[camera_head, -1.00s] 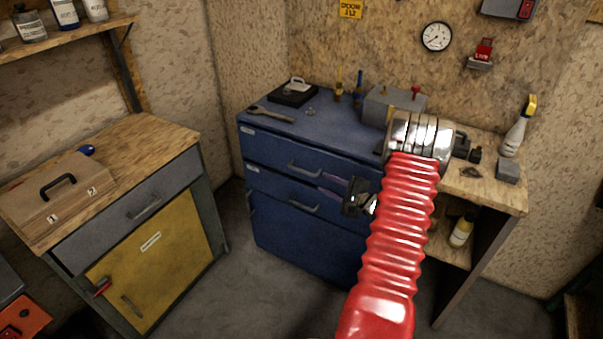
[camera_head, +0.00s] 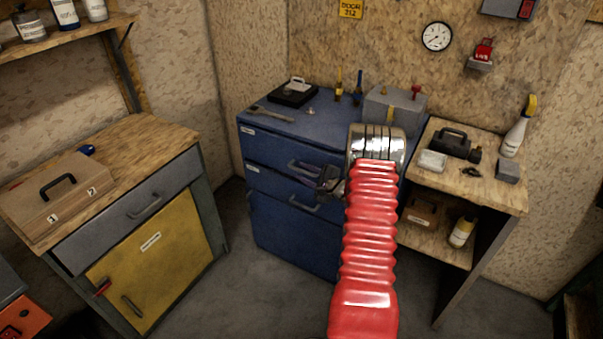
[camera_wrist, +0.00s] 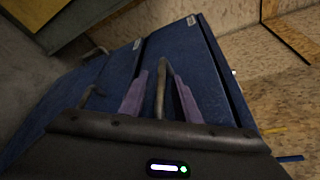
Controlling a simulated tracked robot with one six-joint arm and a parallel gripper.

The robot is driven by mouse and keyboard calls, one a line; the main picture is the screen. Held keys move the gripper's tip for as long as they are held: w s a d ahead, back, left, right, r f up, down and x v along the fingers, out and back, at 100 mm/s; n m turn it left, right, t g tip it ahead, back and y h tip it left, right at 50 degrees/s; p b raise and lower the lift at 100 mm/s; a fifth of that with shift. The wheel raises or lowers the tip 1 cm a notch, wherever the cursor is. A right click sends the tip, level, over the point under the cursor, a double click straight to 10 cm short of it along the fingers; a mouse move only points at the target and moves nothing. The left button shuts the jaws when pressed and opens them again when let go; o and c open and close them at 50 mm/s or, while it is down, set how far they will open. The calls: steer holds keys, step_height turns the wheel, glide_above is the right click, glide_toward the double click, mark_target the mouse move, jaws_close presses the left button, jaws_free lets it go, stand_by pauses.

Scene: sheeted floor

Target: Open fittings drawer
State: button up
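The blue cabinet (camera_head: 290,225) stands against the back wall, its drawers shut. The upper drawer's handle (camera_head: 298,166) is a grey bar, and a second handle (camera_head: 304,207) sits on the drawer below. The drawers' small white labels are too small to read. My gripper (camera_head: 308,176) is at the upper handle, its wrist partly covering the cabinet's right side. In the wrist view, its two purple fingers (camera_wrist: 161,78) are apart, one on each side of the upper handle (camera_wrist: 161,95), with gaps visible. The lower handle (camera_wrist: 88,95) is left of the fingers there.
A wrench (camera_head: 270,115), black case (camera_head: 293,95) and grey box (camera_head: 394,108) lie on the cabinet. A wooden bench (camera_head: 490,190) stands close at right. A yellow-doored cabinet (camera_head: 165,270) stands left. The floor (camera_head: 240,300) between is clear.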

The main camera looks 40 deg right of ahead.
steer(key=shift+w+f, duration=0.15)
steer(key=shift+w, duration=0.4)
steer(key=shift+c, duration=0.6)
jaws_close()
steer(key=shift+a, duration=0.3)
steer(key=shift+s+d, duration=0.15)
steer(key=shift+s, duration=0.1)
